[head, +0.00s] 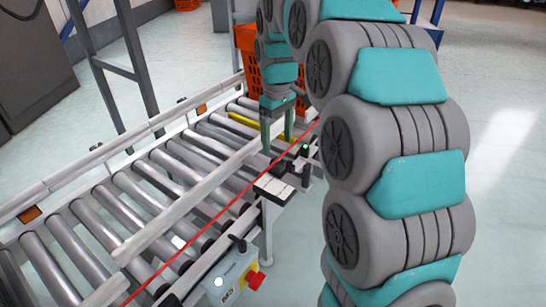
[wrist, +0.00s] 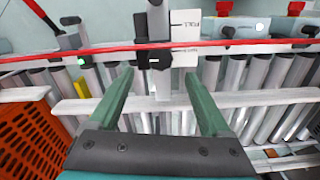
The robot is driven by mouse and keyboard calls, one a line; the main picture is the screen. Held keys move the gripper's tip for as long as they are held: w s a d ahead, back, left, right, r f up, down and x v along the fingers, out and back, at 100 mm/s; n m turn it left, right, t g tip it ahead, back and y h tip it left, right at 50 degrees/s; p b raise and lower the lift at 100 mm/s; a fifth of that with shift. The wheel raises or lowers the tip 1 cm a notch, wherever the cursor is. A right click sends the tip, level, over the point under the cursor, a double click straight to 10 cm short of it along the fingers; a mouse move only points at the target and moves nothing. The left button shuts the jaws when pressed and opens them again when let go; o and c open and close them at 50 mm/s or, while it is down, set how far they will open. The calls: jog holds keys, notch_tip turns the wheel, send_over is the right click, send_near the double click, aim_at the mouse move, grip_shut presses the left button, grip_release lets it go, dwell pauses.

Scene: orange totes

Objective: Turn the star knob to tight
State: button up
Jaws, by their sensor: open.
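My gripper (head: 277,138) points down over the edge of the roller conveyor, its two green fingers apart and empty. In the wrist view the gripper (wrist: 159,74) has its fingertips on either side of a dark bracket (wrist: 141,52), which carries a pale post. Beside the bracket is a white label plate (wrist: 185,36) with black marks and small lettering. The plate (head: 275,187) also shows in the head view at the conveyor's side. I cannot clearly make out a star knob shape; the dark parts by the plate are too small to tell.
A red line (head: 200,236) runs along the roller conveyor (head: 160,190). A grey control box (head: 230,276) with a red button hangs at the near side. A dark fitting with a green light (head: 304,149) is beside my gripper. An orange tote (wrist: 30,135) is close on the left.

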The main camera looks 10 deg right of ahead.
aim_at(277, 162)
notch_tip(277, 162, down, 7)
jog(key=shift+r, duration=0.2)
jog(key=shift+c, duration=0.2)
grip_shut()
dwell(0.5)
